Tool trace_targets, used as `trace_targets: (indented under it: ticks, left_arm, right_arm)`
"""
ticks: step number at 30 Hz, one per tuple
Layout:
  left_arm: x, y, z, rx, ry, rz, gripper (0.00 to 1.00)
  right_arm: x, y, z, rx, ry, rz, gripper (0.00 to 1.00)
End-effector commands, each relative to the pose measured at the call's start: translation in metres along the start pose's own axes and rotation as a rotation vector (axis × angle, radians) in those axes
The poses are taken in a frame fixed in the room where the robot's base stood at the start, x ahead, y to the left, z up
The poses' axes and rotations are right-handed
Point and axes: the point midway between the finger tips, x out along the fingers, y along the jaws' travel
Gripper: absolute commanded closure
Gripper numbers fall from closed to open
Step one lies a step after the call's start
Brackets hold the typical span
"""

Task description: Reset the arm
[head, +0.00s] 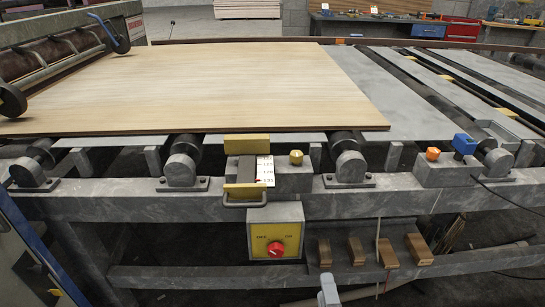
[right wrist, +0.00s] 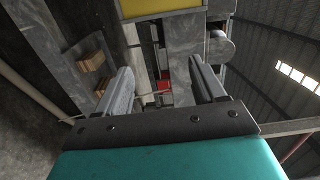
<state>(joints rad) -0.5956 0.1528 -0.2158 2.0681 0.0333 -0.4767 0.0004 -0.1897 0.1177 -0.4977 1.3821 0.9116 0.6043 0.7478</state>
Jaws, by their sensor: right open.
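My right gripper (right wrist: 162,82) is open in the right wrist view, with its two grey fingers spread apart and nothing held between them. In the head view only a small grey part of the right gripper (head: 328,290) shows at the bottom edge, below and in front of the machine frame. It is apart from the yellow switch box (head: 263,247) with a red knob (head: 275,249), which hangs under the front rail. My left gripper is not in view.
A large veneer sheet (head: 220,84) lies on the roller table. The front rail (head: 350,203) carries roller brackets, a yellow-ended clamp (head: 245,190) and an orange knob (head: 432,153). Several wooden blocks (head: 388,252) sit below the rail. A workbench (head: 400,18) stands behind.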

Motion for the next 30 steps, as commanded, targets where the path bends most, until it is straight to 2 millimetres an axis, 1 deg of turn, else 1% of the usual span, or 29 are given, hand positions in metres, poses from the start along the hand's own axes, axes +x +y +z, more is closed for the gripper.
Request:
trace_targets:
  ticks: [1,6,10,14,17,22,24,30]
  left_arm:
    - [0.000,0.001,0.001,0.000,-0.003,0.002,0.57]
    - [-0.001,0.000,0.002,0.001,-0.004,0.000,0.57]
    - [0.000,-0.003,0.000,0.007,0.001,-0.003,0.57]
    - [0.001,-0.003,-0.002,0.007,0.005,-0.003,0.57]
    - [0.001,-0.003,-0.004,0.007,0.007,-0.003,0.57]
    - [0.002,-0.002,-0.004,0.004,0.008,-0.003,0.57]
    - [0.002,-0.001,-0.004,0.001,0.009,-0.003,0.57]
    - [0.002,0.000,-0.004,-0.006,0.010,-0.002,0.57]
  right_arm:
    - [0.000,-0.008,0.012,-0.043,-0.067,0.015,0.31]
    - [-0.008,-0.023,0.040,-0.234,-0.276,0.078,0.31]
    - [-0.022,-0.031,0.053,-0.424,-0.435,0.135,0.31]
    - [-0.042,-0.035,0.053,-0.643,-0.584,0.210,0.31]
    - [-0.061,-0.036,0.043,-0.814,-0.686,0.287,0.31]
    - [-0.099,-0.038,0.010,-1.083,-0.832,0.455,0.31]
    - [-0.113,-0.040,-0.005,-1.164,-0.878,0.524,0.31]
    - [-0.147,-0.047,-0.040,-1.309,-0.963,0.687,0.31]
